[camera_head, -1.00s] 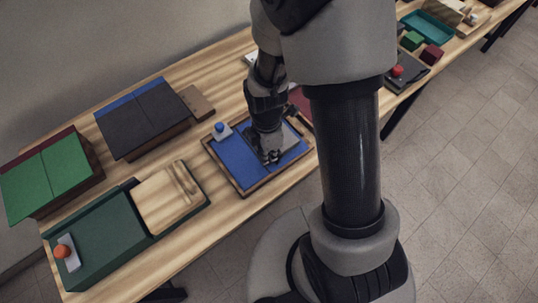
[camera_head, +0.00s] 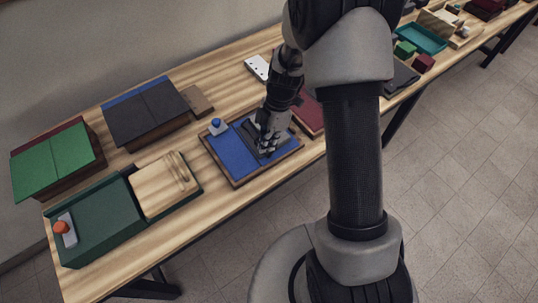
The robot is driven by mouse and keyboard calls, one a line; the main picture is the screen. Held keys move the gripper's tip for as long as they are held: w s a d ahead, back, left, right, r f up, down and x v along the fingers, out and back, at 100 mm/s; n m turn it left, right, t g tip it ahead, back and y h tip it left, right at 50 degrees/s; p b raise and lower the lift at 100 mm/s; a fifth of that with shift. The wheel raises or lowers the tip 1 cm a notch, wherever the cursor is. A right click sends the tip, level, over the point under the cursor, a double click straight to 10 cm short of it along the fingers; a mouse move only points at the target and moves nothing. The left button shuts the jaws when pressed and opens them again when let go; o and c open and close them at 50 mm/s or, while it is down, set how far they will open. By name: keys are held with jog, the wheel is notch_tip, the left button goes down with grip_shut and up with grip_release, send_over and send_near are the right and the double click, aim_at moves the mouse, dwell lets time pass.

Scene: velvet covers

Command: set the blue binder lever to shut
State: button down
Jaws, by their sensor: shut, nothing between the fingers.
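The blue binder (camera_head: 232,158) lies on the table as a shallow wooden-edged tray with blue panels. A blue knob on a pale base (camera_head: 216,126) stands at its back left corner. A dark grey piece (camera_head: 250,133) shows on the binder, just left of my gripper; I cannot tell for sure whether it is the lever. My gripper (camera_head: 266,151) is shut and empty, pointing down over the binder's middle right part. It hides some of the panel beneath, and I cannot tell whether it touches anything.
A dark green case (camera_head: 98,228) with an orange knob (camera_head: 61,227) and a wooden lid (camera_head: 160,187) stand at left. Black (camera_head: 145,118) and green (camera_head: 50,157) covered boxes stand behind. A dark red cover (camera_head: 308,117) lies close right of the binder.

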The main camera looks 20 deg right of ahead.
jog(key=shift+d+f, duration=0.15)
jog(key=shift+d, duration=0.15)
jog(key=shift+w+d+f+b, duration=0.15)
jog(key=shift+w+d+b, duration=0.3)
jog(key=shift+b, duration=0.2)
jog(key=shift+w+d+f+b, duration=0.1)
jog(key=shift+d+b, duration=0.2)
jog(key=shift+d, duration=0.1)
jog(key=shift+w+d+f+b, duration=0.1)
jog(key=shift+d+b, duration=0.15)
jog(key=shift+d, duration=0.15)
